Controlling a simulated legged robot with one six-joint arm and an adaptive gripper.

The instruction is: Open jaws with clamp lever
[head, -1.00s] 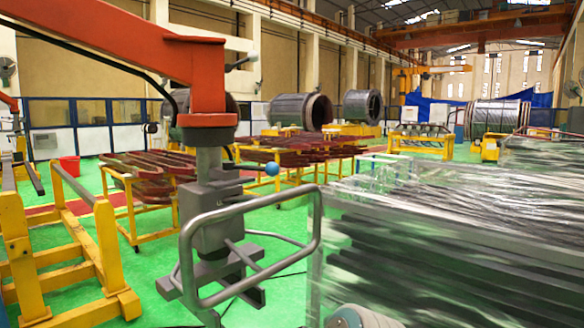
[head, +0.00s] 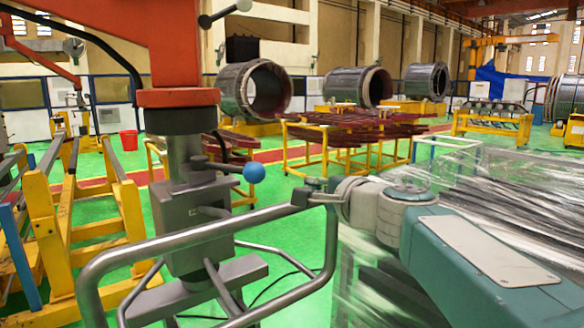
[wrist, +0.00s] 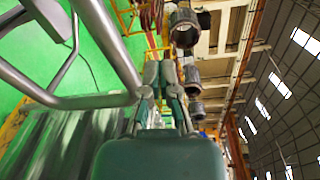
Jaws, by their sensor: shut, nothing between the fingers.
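The clamp lever, a dark rod with a blue ball (head: 253,172), sticks out to the right from the grey clamp head (head: 193,225) under a red hoist arm. The jaws (head: 200,285) are grey bars at the bottom of the head, partly behind the tubular handle frame (head: 150,254). My gripper (head: 303,197) is shut and empty at the upper right corner of the handle frame, right of and slightly below the blue ball. I cannot tell whether it touches the frame. In the wrist view my gripper (wrist: 160,72) points away, beside the frame tubes (wrist: 108,48).
Wrapped dark bars (head: 510,215) fill the right side, behind my arm. Yellow stands (head: 80,235) are at left.

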